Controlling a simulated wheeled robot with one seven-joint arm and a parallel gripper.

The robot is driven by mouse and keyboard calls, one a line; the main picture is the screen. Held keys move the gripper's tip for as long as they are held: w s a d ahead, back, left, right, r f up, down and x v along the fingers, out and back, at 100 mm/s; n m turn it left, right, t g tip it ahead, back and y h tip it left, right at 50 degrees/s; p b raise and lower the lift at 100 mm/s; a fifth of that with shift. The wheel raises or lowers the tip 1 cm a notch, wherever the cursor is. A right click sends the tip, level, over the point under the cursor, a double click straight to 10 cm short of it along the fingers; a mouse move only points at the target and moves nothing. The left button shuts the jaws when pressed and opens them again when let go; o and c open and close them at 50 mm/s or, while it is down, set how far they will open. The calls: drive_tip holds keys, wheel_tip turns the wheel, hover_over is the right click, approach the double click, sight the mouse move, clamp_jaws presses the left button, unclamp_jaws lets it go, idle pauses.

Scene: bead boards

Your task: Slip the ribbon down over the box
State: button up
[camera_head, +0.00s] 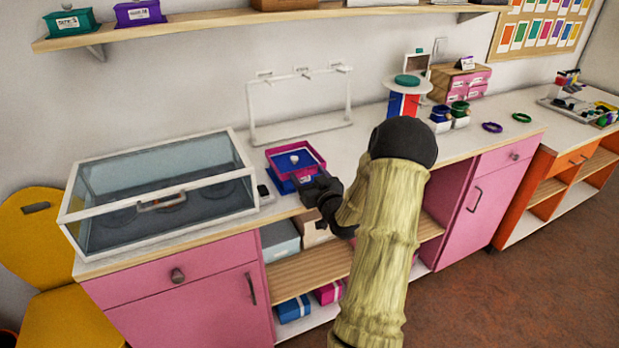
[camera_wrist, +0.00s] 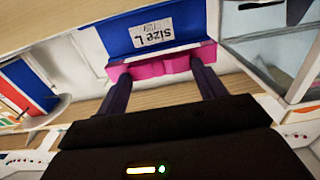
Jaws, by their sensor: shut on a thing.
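The ribbon is a stiff magenta square band (camera_head: 315,153), and my gripper (camera_head: 314,183) is shut on its near side. In the wrist view the fingers (camera_wrist: 161,72) meet the magenta band (camera_wrist: 150,67). The box is blue (camera_head: 280,184) with a pale knob on top, and stands on the white counter. The band surrounds the blue top as seen from above, and blue shows beneath its near left edge. In the wrist view the blue box (camera_wrist: 118,39) carries an upside-down "Size L" label. I cannot tell whether the band touches the box or how low it sits.
A glass-topped case (camera_head: 160,225) stands close on the left. A white rack (camera_head: 300,129) is behind the box. A round white stand (camera_head: 425,86) and several coloured rings are to the right. A shelf (camera_head: 230,23) runs above. Wrapped boxes lie below the counter.

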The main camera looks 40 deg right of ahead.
idle(0.4)
drive_tip(key=o, duration=1.2)
wheel_tip(320, 180, up, 8)
drive_tip(key=p, duration=0.4)
drive_tip(key=shift+p, duration=0.35)
idle(0.7)
